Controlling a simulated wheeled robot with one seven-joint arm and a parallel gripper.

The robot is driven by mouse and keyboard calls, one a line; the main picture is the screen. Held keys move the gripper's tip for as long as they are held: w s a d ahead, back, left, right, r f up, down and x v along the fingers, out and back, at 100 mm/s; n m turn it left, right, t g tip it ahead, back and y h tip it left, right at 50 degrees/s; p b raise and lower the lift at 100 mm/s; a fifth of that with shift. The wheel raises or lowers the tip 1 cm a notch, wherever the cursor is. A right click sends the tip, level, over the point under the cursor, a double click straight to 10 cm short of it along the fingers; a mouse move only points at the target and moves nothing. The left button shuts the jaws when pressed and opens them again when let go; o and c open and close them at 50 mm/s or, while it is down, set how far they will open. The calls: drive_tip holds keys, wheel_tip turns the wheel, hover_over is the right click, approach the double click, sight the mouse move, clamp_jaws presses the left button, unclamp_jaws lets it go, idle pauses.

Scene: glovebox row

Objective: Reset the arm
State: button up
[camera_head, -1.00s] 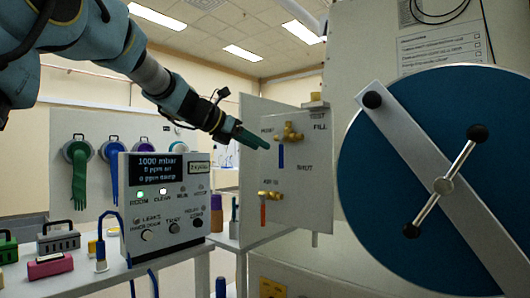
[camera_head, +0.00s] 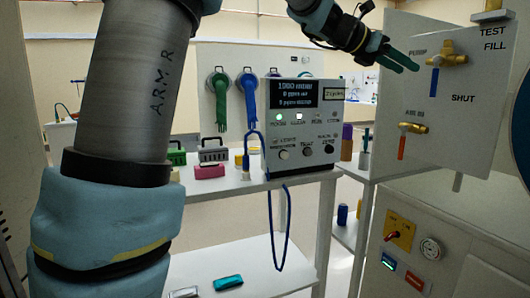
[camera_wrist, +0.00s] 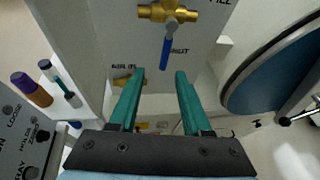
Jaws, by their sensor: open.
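My gripper (camera_head: 398,60) has teal fingers and is open and empty. In the head view it is in front of the left edge of the white valve panel (camera_head: 470,110). In the wrist view my gripper (camera_wrist: 160,95) has its two fingers spread, with the panel beyond them. The fingers look apart from both valves.
A control box (camera_head: 300,120) with a lit display stands on a white shelf (camera_head: 320,178) left of the panel. A blue cable loop (camera_head: 287,215) hangs off the shelf. Gloves (camera_head: 248,95) hang on the back wall. A large blue round door (camera_wrist: 265,85) is at right.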

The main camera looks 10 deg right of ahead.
drive_tip(key=w+a+f+n+t+y+p, duration=0.3)
drive_tip(key=w+a+n+t, duration=0.5)
drive_tip(key=w+a+n, duration=0.8)
drive_tip(key=s+a+f+n+t+y+p, duration=0.1)
drive_tip(key=a+f+n+y+p, duration=0.35)
drive_tip(key=a+f+n, duration=0.75)
drive_tip(key=s+a+f+n+g+y, duration=0.2)
drive_tip(key=s+a+f+n+y, duration=0.15)
drive_tip(key=a+n, duration=0.35)
drive_tip(key=s+a+f+n+g+y, duration=0.1)
drive_tip(key=s+a+f+n+y, duration=0.1)
drive_tip(key=s+a+f+n, duration=0.4)
drive_tip(key=s+a+f+n+g+p, duration=0.1)
drive_tip(key=s+a+f+n+g, duration=0.1)
drive_tip(key=s+n, duration=0.3)
drive_tip(key=s+a+f+n+g, duration=0.2)
drive_tip(key=s+a+n+g, duration=0.1)
drive_tip(key=s, duration=0.6)
drive_tip(key=shift+a+f+n+g+y+p, duration=0.2)
drive_tip(key=shift+a+n+g+y+p, duration=0.15)
drive_tip(key=shift+a+n, duration=0.6)
drive_tip(key=shift+d, duration=0.15)
